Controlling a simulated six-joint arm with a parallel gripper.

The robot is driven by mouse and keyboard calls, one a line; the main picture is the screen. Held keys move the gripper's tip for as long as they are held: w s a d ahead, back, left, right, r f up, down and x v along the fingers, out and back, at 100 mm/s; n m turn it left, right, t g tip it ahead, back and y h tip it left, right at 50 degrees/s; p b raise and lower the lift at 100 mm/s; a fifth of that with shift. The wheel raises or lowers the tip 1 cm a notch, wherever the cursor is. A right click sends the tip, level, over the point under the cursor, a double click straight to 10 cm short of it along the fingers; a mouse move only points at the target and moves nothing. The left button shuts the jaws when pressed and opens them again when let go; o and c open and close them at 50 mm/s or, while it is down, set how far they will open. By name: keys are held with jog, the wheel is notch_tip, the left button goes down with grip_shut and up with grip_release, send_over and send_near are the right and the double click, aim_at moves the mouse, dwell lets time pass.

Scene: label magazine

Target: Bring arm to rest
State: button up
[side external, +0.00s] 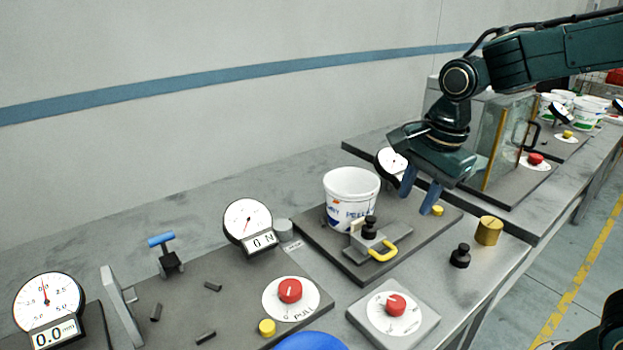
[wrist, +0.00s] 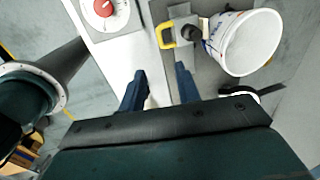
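My gripper (side external: 421,192) hangs above the right part of a dark plate (side external: 330,247) on the bench, to the right of a white bucket. Its two blue fingers are apart with nothing between them. In the wrist view my gripper (wrist: 160,92) also shows open and empty, over the bench. My arm reaches in from the upper right. There is no separate task object that I can identify.
The white bucket (side external: 351,198) stands by a clamp with a yellow handle (side external: 383,250). A brass cylinder (side external: 489,231) and a black knob weight (side external: 460,256) stand on the bench to the right. A glass-sided cabinet (side external: 497,140) stands behind my gripper. Dial gauges (side external: 247,222) stand left.

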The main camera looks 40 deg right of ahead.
jog(key=shift+s+r, duration=0.1)
dwell(0.3)
jog(key=s+d+r+n+t, duration=0.1)
jog(key=s+n, duration=0.7)
jog(key=n, duration=0.1)
jog(key=s+d+r+n+t, duration=0.2)
jog(key=s+n, duration=0.6)
jog(key=n, duration=0.1)
jog(key=shift+d, duration=0.2)
jog(key=shift+w+r, duration=0.1)
jog(key=shift+w, duration=0.05)
dwell(1.2)
jog(key=w+a+f+n+g, duration=0.1)
jog(key=w+a+n, duration=0.1)
jog(key=w+n, duration=0.6)
jog(key=w+a+f+n+g, duration=0.2)
jog(key=w+n, duration=0.6)
jog(key=n, duration=0.2)
jog(key=shift+f, duration=0.2)
